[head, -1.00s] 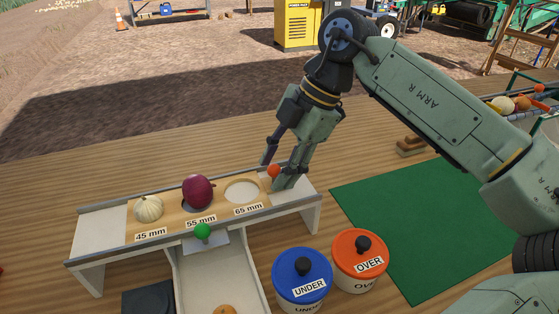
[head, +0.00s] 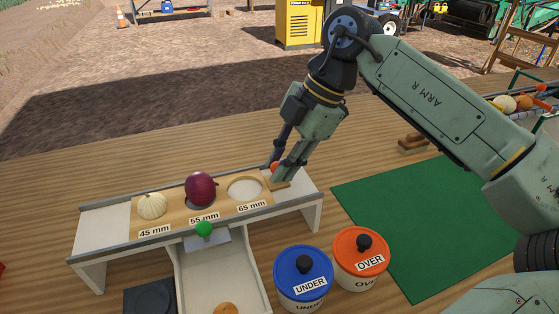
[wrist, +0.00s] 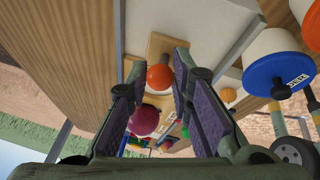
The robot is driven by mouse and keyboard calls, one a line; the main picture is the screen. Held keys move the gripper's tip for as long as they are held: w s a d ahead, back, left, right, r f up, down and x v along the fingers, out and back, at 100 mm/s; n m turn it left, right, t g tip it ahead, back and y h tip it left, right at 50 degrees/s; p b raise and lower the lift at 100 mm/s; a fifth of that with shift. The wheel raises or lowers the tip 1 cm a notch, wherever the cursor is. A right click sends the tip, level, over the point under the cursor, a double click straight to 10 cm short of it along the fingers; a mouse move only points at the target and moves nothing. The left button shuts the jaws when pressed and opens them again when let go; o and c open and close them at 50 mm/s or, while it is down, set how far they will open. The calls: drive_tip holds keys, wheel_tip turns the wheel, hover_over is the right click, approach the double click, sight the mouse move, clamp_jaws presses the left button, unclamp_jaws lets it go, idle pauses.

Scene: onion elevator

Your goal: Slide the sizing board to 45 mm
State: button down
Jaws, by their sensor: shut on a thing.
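The wooden sizing board (head: 222,209) lies in a grey-railed track (head: 105,218), with holes labelled 45 mm, 55 mm and 65 mm from left to right. A white onion (head: 152,206) sits at the 45 mm hole and a purple onion (head: 200,188) at the 55 mm hole. The 65 mm hole (head: 245,187) is empty. My gripper (head: 277,173) is shut on the orange knob (head: 275,167) at the board's right end, which the fingers partly hide. The knob also shows between the fingers in the wrist view (wrist: 159,77). The green knob (head: 203,229) stands at the front, below the 55 mm label.
A pale chute (head: 215,275) runs forward under the track, with an orange-brown onion (head: 225,309) at its near end. The blue UNDER bin (head: 303,283) and orange OVER bin (head: 361,260) stand right of it. A green mat (head: 420,230) lies farther right.

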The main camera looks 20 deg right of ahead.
drive_tip(key=d+p, duration=0.1)
drive_tip(key=d, duration=0.6)
drive_tip(key=shift+d+p, duration=0.35)
drive_tip(key=shift+d, duration=0.05)
idle(0.3)
drive_tip(key=c, duration=1.3)
unclamp_jaws()
drive_tip(key=shift+c, duration=0.2)
drive_tip(key=shift+r, duration=0.15)
wheel_tip(320, 180, up, 6)
drive_tip(key=p, duration=0.4)
drive_tip(key=shift+s+f, duration=0.1)
drive_tip(key=shift+f, duration=0.1)
